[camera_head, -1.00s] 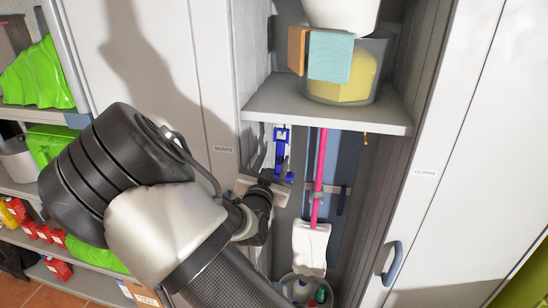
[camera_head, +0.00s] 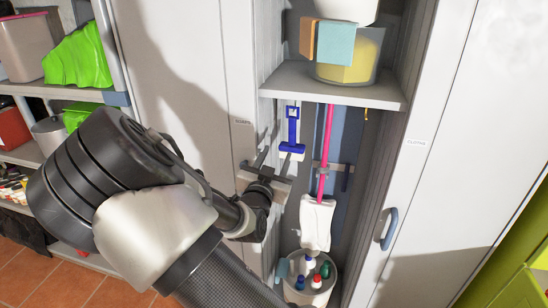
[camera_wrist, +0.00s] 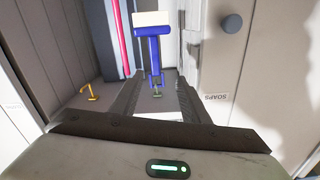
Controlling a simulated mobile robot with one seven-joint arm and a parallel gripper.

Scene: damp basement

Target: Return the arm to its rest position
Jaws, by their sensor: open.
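My gripper (camera_head: 274,162) is open, in front of the tall cabinet's lower left compartment. Its two dark fingers also show in the wrist view (camera_wrist: 158,98), apart with nothing clamped between them. A blue brush (camera_head: 292,133) with white bristles hangs inside the cabinet, just above and right of the fingers in the head view. In the wrist view the blue brush (camera_wrist: 153,45) appears upside down beyond the fingers. My bent arm fills the lower left of the head view and hides part of the cabinet's left side.
Open doors flank the cabinet, the right one with a blue handle (camera_head: 389,229). Shelving stands left.

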